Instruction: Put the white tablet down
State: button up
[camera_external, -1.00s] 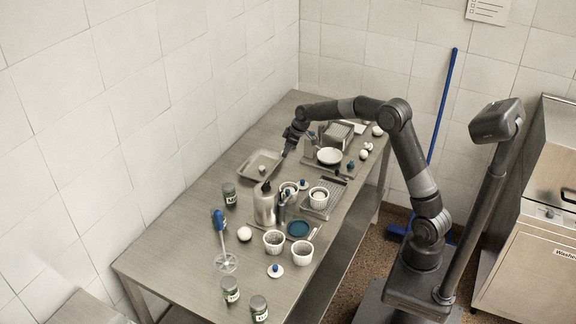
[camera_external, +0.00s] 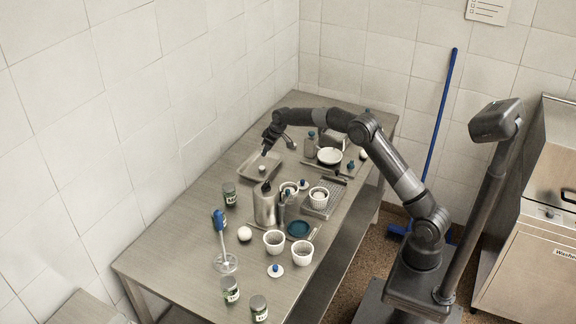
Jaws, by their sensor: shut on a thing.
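My gripper (camera_external: 267,147) hangs over the back part of a shallow grey metal tray (camera_external: 247,180) at the far left of the table. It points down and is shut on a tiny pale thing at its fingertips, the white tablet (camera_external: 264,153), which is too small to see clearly. The fingers stand above the tray floor; the exact gap cannot be told. A small round pale object (camera_external: 262,169) lies in the tray, in front of the gripper.
A metal canister (camera_external: 265,205), white perforated baskets (camera_external: 274,243) and a wire rack (camera_external: 322,203) crowd the table's middle. A white bowl (camera_external: 329,156) and a bottle (camera_external: 310,143) stand right of the tray. A green-labelled jar (camera_external: 229,194) stands nearer. Bare table lies along the left wall.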

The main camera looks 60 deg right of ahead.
jog(key=shift+w+a+f, duration=0.35)
jog(key=shift+f, duration=1.95)
jog(key=shift+f, duration=0.3)
jog(key=shift+f, duration=0.1)
jog(key=o, duration=0.9)
jog(key=shift+o, duration=0.2)
